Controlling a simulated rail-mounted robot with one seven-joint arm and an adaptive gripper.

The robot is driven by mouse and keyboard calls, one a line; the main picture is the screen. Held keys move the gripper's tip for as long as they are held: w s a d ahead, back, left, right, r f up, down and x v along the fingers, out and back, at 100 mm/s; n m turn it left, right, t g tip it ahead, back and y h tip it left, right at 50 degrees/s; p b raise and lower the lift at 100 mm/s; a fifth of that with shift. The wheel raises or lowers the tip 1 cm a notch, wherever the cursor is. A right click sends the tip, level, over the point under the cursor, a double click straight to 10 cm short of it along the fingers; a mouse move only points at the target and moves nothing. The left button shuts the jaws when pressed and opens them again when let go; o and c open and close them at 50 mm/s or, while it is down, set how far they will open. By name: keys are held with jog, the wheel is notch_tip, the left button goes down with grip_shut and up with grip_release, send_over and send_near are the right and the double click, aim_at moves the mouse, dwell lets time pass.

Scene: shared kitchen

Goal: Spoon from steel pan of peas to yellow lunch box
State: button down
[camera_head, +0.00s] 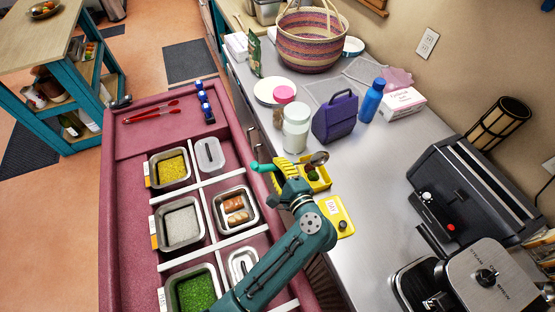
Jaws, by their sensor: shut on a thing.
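The steel pan of peas (218,272) sits in the pink counter at the bottom, full of green peas. The yellow lunch box (327,184) stands open on the steel worktop, with a small green heap (312,176) inside. My gripper (288,174) is at the left side of the lunch box, shut on a spoon. The spoon's metal bowl (318,158) shows over the box's far side; whether it holds peas is too small to tell. A teal end, apparently its handle (258,166), sticks out to the left. My wrist hides part of the box and the fingertips.
A yellow lid (338,216) lies just in front of the box. A white jar (296,128), purple bag (336,118) and blue bottle (373,100) stand behind it. Other pans hold yellow food (172,167), white grains (181,224) and rolls (235,208). Red tongs (152,112) lie at upper left.

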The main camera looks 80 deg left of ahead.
jog(key=h+p, duration=0.1)
jog(key=r+h+p, duration=0.1)
jog(key=p, duration=0.1)
jog(key=h+p, duration=0.1)
jog(key=p, duration=0.1)
jog(key=shift+a+r+n+g, duration=0.15)
jog(key=shift+r+n+g, duration=0.1)
jog(key=shift+n+g, duration=0.15)
jog(key=h+p, duration=0.2)
jog(key=r+h+p, duration=0.1)
jog(key=p, duration=0.2)
jog(key=shift+w+a+n+h, duration=0.1)
jog(key=shift+n+h, duration=0.3)
jog(key=r+h+p, duration=0.1)
jog(key=h, duration=0.1)
jog(key=r+n+h+p, duration=0.1)
jog(key=r+h, duration=0.1)
jog(key=h, duration=0.1)
jog(key=a+r+h+p, duration=0.1)
jog(key=h, duration=0.2)
jog(key=shift+r, duration=0.15)
